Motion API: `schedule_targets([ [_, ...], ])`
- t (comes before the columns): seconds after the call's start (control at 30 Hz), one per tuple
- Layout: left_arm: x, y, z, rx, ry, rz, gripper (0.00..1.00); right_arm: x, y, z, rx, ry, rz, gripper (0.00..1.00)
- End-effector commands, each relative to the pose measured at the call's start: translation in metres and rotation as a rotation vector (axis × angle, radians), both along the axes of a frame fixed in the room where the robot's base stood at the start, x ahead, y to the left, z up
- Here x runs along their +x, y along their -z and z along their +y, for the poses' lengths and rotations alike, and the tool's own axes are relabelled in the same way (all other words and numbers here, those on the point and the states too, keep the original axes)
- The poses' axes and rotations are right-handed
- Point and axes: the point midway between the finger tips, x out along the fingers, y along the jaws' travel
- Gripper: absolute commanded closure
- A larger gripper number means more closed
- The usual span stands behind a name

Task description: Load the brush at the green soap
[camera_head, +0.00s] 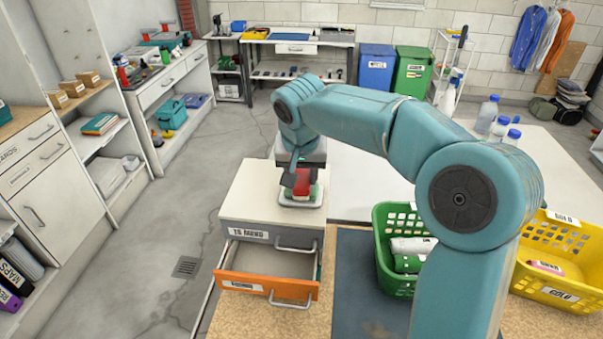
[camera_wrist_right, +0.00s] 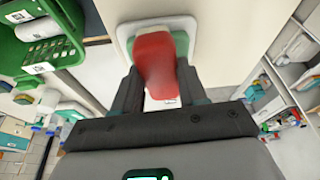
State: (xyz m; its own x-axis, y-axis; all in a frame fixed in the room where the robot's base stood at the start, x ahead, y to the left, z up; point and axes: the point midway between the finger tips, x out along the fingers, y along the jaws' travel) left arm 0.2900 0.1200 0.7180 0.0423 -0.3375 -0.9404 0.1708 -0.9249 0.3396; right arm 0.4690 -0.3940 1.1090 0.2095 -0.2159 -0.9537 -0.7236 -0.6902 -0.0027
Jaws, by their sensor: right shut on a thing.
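A red brush (camera_wrist_right: 154,62) is held between the two dark fingers of my right gripper (camera_wrist_right: 160,88) in the right wrist view. The green soap (camera_wrist_right: 181,43) shows just beyond it, partly hidden by the brush, in a white dish (camera_wrist_right: 187,22). The brush overlaps the soap in this view; I cannot tell whether they touch. In the head view my right gripper (camera_head: 291,168) reaches down over the white dish (camera_head: 301,203), with the red brush (camera_head: 303,183) at the dish. The dish sits on the drawer unit's top. My left gripper is not in view.
The drawer unit (camera_head: 240,210) has an open, orange-fronted drawer (camera_head: 266,284) below. A green basket (camera_head: 395,282) holding items stands to the right, and a yellow basket (camera_head: 555,293) stands farther right. Bottles (camera_head: 487,113) stand on the white table (camera_head: 365,180).

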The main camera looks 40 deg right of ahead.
Motion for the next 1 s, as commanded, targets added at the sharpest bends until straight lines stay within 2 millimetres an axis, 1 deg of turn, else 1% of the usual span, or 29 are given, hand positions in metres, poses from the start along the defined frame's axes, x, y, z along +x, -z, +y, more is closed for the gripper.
schedule_targets([
  [0.37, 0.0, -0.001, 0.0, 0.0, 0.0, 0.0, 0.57, 0.0, 0.0, 0.001, 0.002, 0.0, 0.005, 0.83],
  [0.47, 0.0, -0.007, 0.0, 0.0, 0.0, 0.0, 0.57, 0.0, -0.006, 0.001, 0.001, 0.0, 0.004, 0.83],
  [1.0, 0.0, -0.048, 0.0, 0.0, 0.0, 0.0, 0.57, 0.0, -0.056, 0.0, 0.001, -0.001, 0.002, 0.83],
])
